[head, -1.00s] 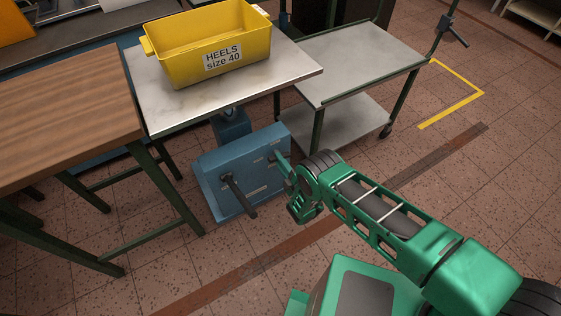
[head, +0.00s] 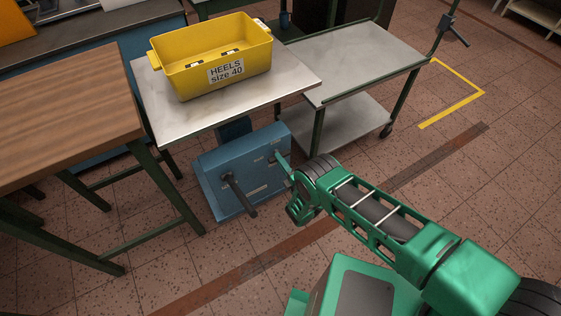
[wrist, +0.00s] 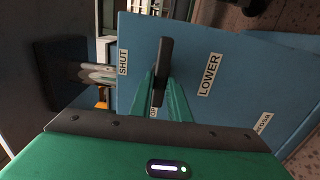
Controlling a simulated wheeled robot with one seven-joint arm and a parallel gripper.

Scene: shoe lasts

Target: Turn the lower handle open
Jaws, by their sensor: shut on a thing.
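The lower handle is a dark lever (wrist: 164,58) on the front of a blue box (head: 215,165), beside the label LOWER in the wrist view. My gripper (wrist: 162,88) is shut on this handle; its green fingers close around the lever. A SHUT label is left of the lever, and another label starting with OP is partly covered by the fingers. In the head view my gripper (head: 281,160) reaches the box's right side, and the handle is mostly hidden there. The lift's pale top (head: 180,120) stands above the box and carries a yellow bin (head: 190,75) marked HEELS size 40.
A second black lever (head: 238,195) sticks out of the box's left side. A wooden table (head: 60,115) stands at left and a grey two-shelf cart (head: 350,60) at right. The tiled floor in front of the box is clear.

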